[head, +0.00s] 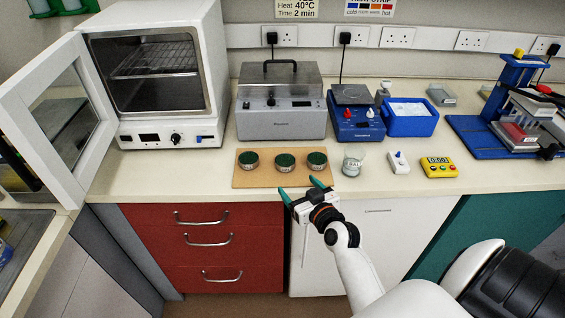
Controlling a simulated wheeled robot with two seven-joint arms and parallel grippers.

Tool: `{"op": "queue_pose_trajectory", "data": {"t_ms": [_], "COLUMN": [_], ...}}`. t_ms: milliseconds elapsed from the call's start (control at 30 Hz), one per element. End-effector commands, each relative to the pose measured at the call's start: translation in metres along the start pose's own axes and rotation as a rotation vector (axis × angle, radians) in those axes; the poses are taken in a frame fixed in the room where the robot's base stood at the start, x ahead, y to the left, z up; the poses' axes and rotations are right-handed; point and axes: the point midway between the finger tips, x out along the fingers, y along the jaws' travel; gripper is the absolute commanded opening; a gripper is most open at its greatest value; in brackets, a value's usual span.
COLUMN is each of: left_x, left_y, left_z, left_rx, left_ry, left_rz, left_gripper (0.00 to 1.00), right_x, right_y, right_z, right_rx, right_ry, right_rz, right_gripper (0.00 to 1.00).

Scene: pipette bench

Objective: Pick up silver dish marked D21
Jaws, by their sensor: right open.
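Three small round dishes with dark green tops and silvery sides stand in a row on a tan board (270,181): a left dish (248,161), a middle dish (285,161) and a right dish (317,161). Small marks show on their sides, but they are too small to read, so I cannot tell which is D21. My right gripper (301,189) is open and empty, with teal fingertips apart. It is at the front edge of the bench, just in front of the board, nearest the middle and right dishes. My left gripper is not in view.
A glass beaker (352,163), a white device (398,162) and a yellow timer (438,167) stand right of the board. Behind are a grey lidded bath (282,118), a blue hotplate (355,124) and a blue tub (409,123). An oven (170,130) with its door open stands left.

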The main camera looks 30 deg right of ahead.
Motion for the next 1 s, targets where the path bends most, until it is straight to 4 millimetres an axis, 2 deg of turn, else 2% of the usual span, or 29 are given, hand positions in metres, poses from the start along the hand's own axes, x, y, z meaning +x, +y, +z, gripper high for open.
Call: {"op": "queue_pose_trajectory", "data": {"t_ms": [133,433,767,1000], "left_x": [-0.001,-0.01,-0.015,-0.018], "left_y": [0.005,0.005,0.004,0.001], "left_z": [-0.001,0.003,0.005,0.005], "left_rx": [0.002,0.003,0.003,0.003], "left_ry": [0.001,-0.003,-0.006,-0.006], "left_rz": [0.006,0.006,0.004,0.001], "left_gripper": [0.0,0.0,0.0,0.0], "right_x": [0.008,0.056,0.082,0.114], "right_y": [-0.012,-0.014,-0.016,-0.018], "right_z": [0.006,0.01,0.011,0.013], "right_rx": [0.011,0.01,0.01,0.009], "right_ry": [-0.038,-0.041,-0.039,-0.039], "right_rz": [-0.037,-0.039,-0.038,-0.038], "right_gripper": [0.79,0.79,0.79,0.79]}}
